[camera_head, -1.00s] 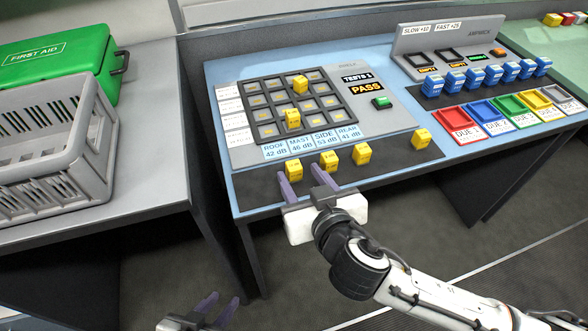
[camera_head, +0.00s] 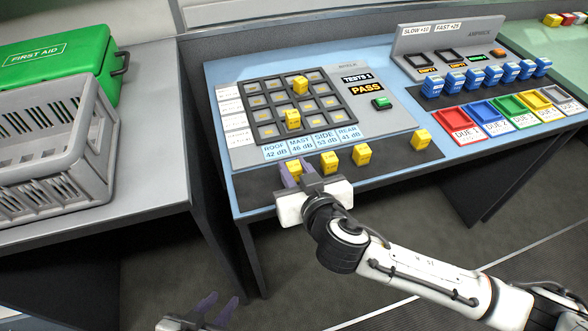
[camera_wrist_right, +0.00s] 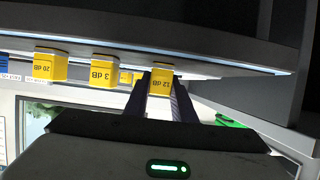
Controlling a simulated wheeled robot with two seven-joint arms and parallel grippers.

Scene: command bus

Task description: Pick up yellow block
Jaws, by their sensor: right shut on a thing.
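A yellow block (camera_head: 296,163) is at the left end of the front row on the dark front strip. In the right wrist view the block (camera_wrist_right: 162,81) is labelled 12 dB and sits between the two fingers. My right gripper (camera_head: 295,173) is shut on this block, which is at strip level; whether it is lifted I cannot tell. Other yellow blocks stand to its right, one (camera_head: 328,161) close by, then another (camera_head: 361,155) and one farther (camera_head: 421,139). Two more yellow blocks (camera_head: 292,119) (camera_head: 300,85) sit in the grid. My left gripper (camera_head: 217,302) is open and empty, low at the bottom.
The dark grid panel (camera_head: 268,131) lies behind the row. A green button (camera_head: 381,103) is right of it. Blue blocks (camera_head: 478,78) and coloured trays (camera_head: 497,119) are farther right. A grey crate (camera_head: 95,170) and green first-aid case (camera_head: 60,65) stand on the left table.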

